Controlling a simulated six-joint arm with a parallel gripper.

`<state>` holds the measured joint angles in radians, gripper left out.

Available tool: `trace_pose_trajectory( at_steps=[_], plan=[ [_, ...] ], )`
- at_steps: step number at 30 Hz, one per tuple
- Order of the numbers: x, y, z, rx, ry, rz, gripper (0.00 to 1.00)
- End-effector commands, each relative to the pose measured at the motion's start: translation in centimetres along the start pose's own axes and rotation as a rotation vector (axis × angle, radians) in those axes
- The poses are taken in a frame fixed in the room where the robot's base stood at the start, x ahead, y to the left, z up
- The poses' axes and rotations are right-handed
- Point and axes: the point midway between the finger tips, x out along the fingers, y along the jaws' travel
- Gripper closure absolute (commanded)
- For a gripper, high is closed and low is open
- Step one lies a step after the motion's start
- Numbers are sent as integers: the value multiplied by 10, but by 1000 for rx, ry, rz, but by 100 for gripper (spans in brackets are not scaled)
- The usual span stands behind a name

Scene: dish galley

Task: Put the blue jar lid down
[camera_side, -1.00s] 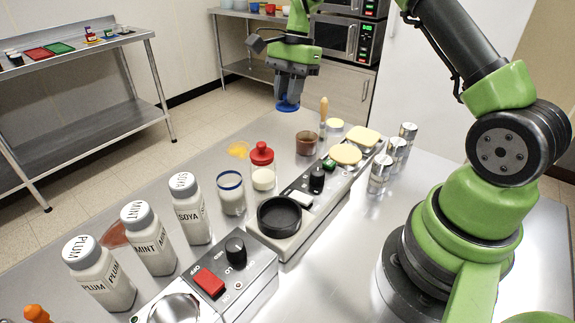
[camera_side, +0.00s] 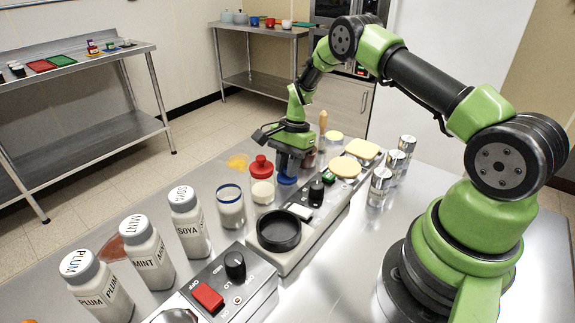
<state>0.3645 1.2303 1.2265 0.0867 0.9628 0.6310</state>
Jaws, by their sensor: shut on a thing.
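The blue jar lid (camera_side: 287,180) is held at the lower end of my gripper (camera_side: 288,172). My gripper points down and is shut on the lid, just right of the jar with the red lid (camera_side: 262,172) and behind the black knob. The lid is low, close to the table (camera_side: 180,262), but I cannot tell whether it touches. An open glass jar with a blue rim (camera_side: 230,205) stands to the left of the red-lidded jar.
White shakers labelled PLUM (camera_side: 95,285), MINT (camera_side: 148,250) and SOYA (camera_side: 190,220) stand at left. A device with a black bowl (camera_side: 279,230) and knob (camera_side: 317,190) is in front of my gripper. Metal canisters (camera_side: 380,187) stand at right. A yellow spill (camera_side: 237,161) lies behind the jars.

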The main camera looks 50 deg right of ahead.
Motion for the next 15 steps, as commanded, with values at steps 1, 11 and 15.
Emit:
trace_pose_trajectory(
  at_steps=[1,11,15],
  plan=[
    [0,0,0,0,0,-1,100],
    [2,0,-1,0,0,0,73],
    [2,0,-1,0,0,0,54]
  ],
)
